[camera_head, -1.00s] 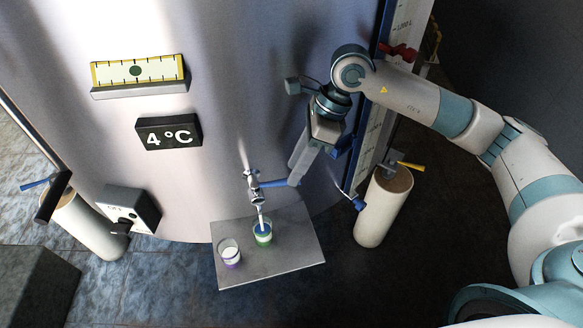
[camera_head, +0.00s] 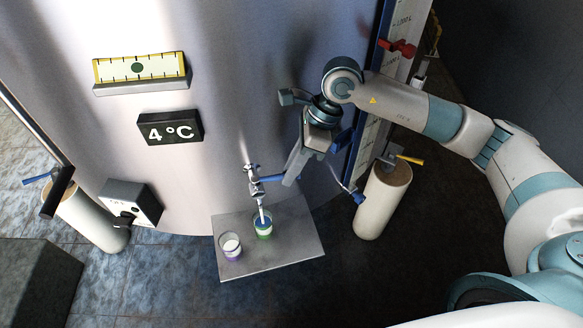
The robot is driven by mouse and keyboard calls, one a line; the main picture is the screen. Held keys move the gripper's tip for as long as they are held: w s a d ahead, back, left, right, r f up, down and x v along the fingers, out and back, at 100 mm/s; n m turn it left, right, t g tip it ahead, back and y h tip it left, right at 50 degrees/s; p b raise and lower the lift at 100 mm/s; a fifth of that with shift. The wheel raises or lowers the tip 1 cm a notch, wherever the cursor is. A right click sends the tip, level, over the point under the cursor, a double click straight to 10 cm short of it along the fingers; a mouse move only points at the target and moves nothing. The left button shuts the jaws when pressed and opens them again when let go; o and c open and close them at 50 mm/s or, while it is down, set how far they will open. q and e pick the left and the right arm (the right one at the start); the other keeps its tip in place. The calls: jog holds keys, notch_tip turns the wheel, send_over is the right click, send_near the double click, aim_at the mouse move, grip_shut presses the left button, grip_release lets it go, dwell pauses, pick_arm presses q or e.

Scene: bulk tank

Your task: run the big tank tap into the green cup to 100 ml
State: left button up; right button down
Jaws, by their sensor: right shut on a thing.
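The big tank (camera_head: 240,110) is a tall metallic wall filling the middle of the view. Its tap (camera_head: 254,180) juts out low on the front, with a blue lever (camera_head: 271,179) pointing right. A pale stream runs from the spout down into the green cup (camera_head: 264,232), which stands upright below it on a metal shelf (camera_head: 285,250). The cup's marks are too small to read. My right gripper (camera_head: 289,181) comes down from above right and is shut on the end of the lever. My left gripper is out of view.
A second cup (camera_head: 230,246), with purple at its base and white contents, stands left of the green cup. Pale posts (camera_head: 383,200) with small valves flank the tank. The shelf's right half is clear.

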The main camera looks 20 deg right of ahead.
jog(key=w+n+b, duration=0.1)
jog(key=b, duration=0.2)
jog(key=shift+g, duration=0.3)
jog(key=shift+d, duration=0.1)
jog(key=c, duration=1.6)
grip_release()
jog(key=shift+c, duration=0.2)
jog(key=shift+w+r, duration=0.1)
